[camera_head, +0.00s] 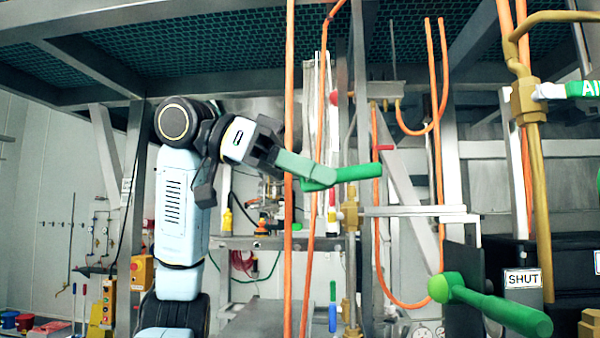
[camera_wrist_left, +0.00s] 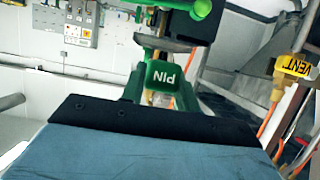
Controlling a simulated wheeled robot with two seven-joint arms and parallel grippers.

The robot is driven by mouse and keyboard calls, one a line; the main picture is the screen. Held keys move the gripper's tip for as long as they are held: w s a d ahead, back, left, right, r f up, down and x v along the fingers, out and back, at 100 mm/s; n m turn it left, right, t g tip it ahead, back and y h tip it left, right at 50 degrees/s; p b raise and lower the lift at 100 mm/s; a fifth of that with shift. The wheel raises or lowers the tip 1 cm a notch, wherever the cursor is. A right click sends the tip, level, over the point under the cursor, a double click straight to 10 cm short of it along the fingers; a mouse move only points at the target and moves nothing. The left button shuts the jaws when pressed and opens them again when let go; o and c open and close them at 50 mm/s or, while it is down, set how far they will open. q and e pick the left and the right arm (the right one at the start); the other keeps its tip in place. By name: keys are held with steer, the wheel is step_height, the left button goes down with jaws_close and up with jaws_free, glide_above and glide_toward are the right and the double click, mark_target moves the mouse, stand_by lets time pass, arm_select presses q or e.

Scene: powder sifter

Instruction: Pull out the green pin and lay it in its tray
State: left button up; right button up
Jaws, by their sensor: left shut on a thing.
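My left gripper (camera_head: 318,180) reaches in from the left at mid-height in the head view. I cannot tell whether the pin is still seated in anything. I cannot make out its tray. My right gripper is out of view.
A green lever with a ball end (camera_head: 500,308) juts out at lower right, near a SHUT plate (camera_head: 523,279). Orange hoses (camera_head: 289,120) hang close to the left gripper. A brass fitting (camera_head: 350,212) stands below the pin. A grey metal frame surrounds this area.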

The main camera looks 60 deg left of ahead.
mark_target(373, 176)
arm_select(q)
steer(key=shift+w+d, duration=0.75)
steer(key=shift+w, duration=0.25)
steer(key=shift+w+d, duration=0.7)
steer(key=shift+w, duration=0.25)
steer(key=shift+w+d, duration=0.75)
steer(key=shift+w, duration=0.25)
steer(key=shift+f, duration=0.25)
steer(key=shift+f+b, duration=0.85)
steer(key=shift+b, duration=0.05)
steer(key=shift+f, duration=0.15)
steer(key=o, duration=1.1)
steer(key=v, duration=1.3)
steer(key=shift+s+a+p, duration=0.15)
steer(key=shift+a+p, duration=0.05)
steer(key=shift+p, duration=0.2)
